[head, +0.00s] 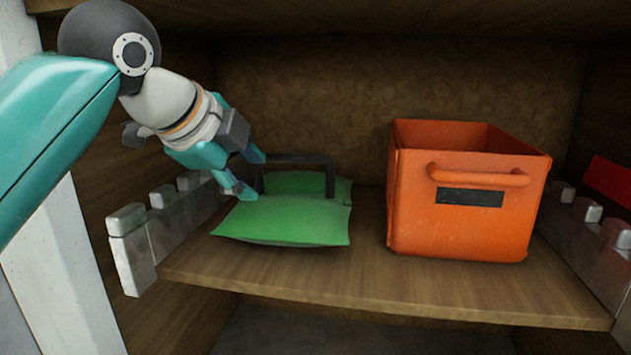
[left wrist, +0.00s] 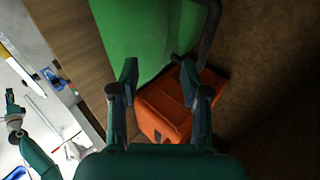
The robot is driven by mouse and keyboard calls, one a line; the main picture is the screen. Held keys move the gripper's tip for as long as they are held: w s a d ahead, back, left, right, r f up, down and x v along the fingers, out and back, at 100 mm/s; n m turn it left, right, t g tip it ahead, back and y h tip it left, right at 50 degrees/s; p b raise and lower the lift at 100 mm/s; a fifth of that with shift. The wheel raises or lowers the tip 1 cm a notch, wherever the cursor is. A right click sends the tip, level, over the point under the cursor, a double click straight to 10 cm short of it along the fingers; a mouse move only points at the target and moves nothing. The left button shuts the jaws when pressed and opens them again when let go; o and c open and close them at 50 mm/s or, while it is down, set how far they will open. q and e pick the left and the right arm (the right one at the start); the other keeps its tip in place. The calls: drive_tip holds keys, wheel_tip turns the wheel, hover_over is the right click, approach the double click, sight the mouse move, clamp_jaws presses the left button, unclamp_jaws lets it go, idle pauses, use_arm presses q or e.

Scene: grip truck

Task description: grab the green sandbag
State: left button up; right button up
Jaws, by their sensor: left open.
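The green sandbag (head: 290,218) lies on the wooden shelf, left of the orange bin. A dark handle (head: 331,176) arches over it. My left gripper (head: 252,175) is at the bag's upper left, close to the handle's left end. In the left wrist view my left gripper (left wrist: 160,82) is open, with nothing seen between its fingers but the scene beyond. The green sandbag (left wrist: 142,38) and its handle (left wrist: 210,35) fill the top of that view, just ahead of the fingertips. Whether a finger touches the bag is unclear. My right gripper is not seen in the head view.
An orange bin (head: 461,222) with a front handle stands on the shelf (head: 380,280) to the right. Grey notched rails (head: 133,250) edge both sides. A wooden back wall (head: 400,85) and an upper board limit the space. Some shelf lies bare between bag and bin.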

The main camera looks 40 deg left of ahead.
sight(292, 155)
use_arm(q)
drive_tip(key=w+a, duration=0.1)
drive_tip(key=w, duration=0.2)
drive_tip(key=w+p, duration=0.1)
drive_tip(key=w, duration=0.2)
drive_tip(key=w+a+p, duration=0.1)
drive_tip(key=w, duration=0.2)
drive_tip(key=shift+a, duration=0.35)
drive_tip(key=shift+w+p, duration=0.3)
drive_tip(key=shift+p, duration=0.15)
drive_tip(key=shift+w+r+p+x, duration=0.1)
drive_tip(key=shift+r+p+x, duration=0.05)
drive_tip(key=shift+x, duration=0.6)
drive_tip(key=shift+w+r+p+x, duration=0.1)
drive_tip(key=shift+p+x, duration=0.05)
drive_tip(key=shift+x, duration=0.6)
drive_tip(key=shift+w+r+p+x, duration=0.1)
drive_tip(key=shift+r+p+x, duration=0.05)
drive_tip(key=shift+x, duration=0.6)
drive_tip(key=shift+a, duration=0.15)
clamp_jaws()
drive_tip(key=shift+a+r, duration=0.1)
drive_tip(key=shift+r, duration=0.15)
